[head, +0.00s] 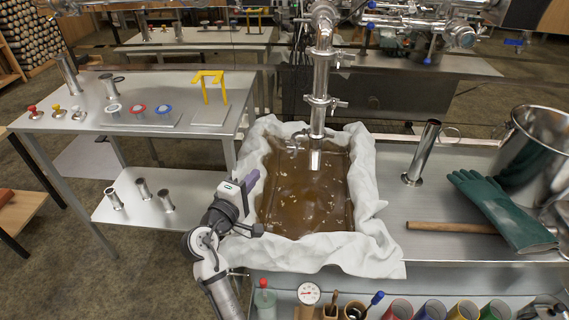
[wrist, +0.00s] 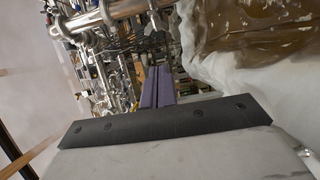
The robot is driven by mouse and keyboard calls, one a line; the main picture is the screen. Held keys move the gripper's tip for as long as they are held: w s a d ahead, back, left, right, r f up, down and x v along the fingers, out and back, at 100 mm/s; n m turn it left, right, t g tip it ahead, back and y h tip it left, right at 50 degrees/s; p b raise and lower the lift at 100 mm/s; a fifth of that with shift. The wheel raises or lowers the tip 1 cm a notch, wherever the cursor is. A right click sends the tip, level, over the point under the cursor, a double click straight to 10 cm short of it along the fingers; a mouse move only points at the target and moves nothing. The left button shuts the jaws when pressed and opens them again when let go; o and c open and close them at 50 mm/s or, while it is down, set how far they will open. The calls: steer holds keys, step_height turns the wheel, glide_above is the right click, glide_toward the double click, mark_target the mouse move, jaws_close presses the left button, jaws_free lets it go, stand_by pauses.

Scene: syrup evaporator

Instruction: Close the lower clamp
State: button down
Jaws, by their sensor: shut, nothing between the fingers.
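A steel pipe (head: 321,75) hangs upright over the pan. A clamp (head: 326,101) sits around it partway down, with a small handle to the right. The lower clamp (head: 299,140) is near the pipe's bottom end, just above a short steel spout (head: 315,160). Its parts stick out to the left of the pipe and look spread, but it is too small to be sure. My gripper (head: 254,180) is at the pan's left edge, below and left of the lower clamp, apart from it. Its purple fingers (wrist: 158,84) are together and empty in the wrist view.
The pan (head: 305,190) holds brown liquid and is lined with white cloth (head: 365,250). A steel side table (head: 95,120) with a yellow stand (head: 208,84) is at left. A green glove (head: 500,210), wooden handle (head: 450,228) and steel pot (head: 540,150) are at right.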

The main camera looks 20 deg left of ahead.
glide_toward(292, 149)
steer(key=w+a, duration=0.4)
steer(key=w, duration=0.1)
steer(key=d, duration=0.3)
steer(key=shift+w+d, duration=0.25)
steer(key=shift+d, duration=0.45)
steer(key=shift+d, duration=0.15)
